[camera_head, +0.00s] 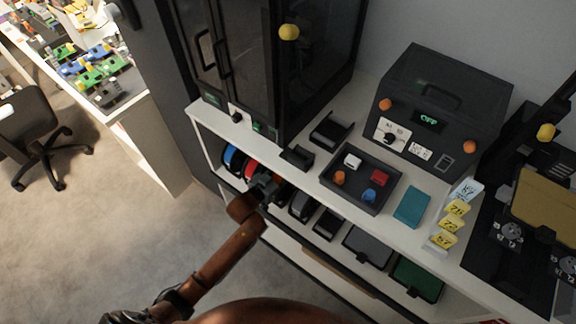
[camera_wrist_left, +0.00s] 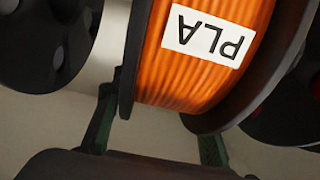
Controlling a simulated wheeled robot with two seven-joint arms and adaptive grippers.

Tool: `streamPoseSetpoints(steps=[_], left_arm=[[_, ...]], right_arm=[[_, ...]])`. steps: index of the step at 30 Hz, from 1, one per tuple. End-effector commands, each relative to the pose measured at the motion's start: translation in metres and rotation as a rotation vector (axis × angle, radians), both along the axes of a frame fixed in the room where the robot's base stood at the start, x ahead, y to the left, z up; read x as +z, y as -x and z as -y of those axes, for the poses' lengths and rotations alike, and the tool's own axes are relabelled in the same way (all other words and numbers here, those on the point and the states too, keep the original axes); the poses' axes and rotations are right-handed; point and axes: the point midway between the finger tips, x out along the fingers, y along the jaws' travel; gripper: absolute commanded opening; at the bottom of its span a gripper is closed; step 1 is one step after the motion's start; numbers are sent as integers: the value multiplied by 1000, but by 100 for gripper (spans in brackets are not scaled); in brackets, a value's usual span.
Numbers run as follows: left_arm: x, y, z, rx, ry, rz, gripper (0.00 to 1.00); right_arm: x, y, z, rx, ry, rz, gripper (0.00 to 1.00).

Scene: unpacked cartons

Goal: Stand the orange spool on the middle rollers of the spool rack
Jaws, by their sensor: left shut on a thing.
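The orange spool (camera_wrist_left: 200,75), with a white PLA label, fills the upper middle of the left wrist view between dark flanges. My left gripper (camera_wrist_left: 158,122) is shut on it, one finger at each side. In the head view my left gripper (camera_head: 268,185) is at the front of the shelf below the worktop, right of a red spool (camera_head: 252,168) and a blue spool (camera_head: 232,158). It hides the orange spool there. I cannot clearly make out the spool rack or its rollers. My right gripper is not in view.
A dark round part (camera_wrist_left: 45,40) is close on the left in the wrist view; another dark disc is close on the right. The worktop holds black stands (camera_head: 331,130), a dark tray (camera_head: 330,185) and a teal box (camera_head: 411,206). Dark bins (camera_head: 327,224) stand on the shelf.

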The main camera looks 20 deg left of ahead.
Motion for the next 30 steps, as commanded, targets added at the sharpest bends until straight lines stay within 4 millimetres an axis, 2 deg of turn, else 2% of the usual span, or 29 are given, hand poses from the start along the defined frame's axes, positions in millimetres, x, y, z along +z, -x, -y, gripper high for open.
streamPoseSetpoints(steps=[2,3,10,22,26,30], left_arm=[[2,-1,0,0,0,4,0],[2,0,0,0,0,4,42],[1,0,0,0,1,2,58],[0,7,-3,1,0,-3,60],[4,24,-9,1,0,-2,60],[10,52,-20,1,-1,-3,60]], right_arm=[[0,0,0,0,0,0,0],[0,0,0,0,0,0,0],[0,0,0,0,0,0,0],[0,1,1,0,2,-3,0],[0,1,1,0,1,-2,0],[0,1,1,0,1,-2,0]])
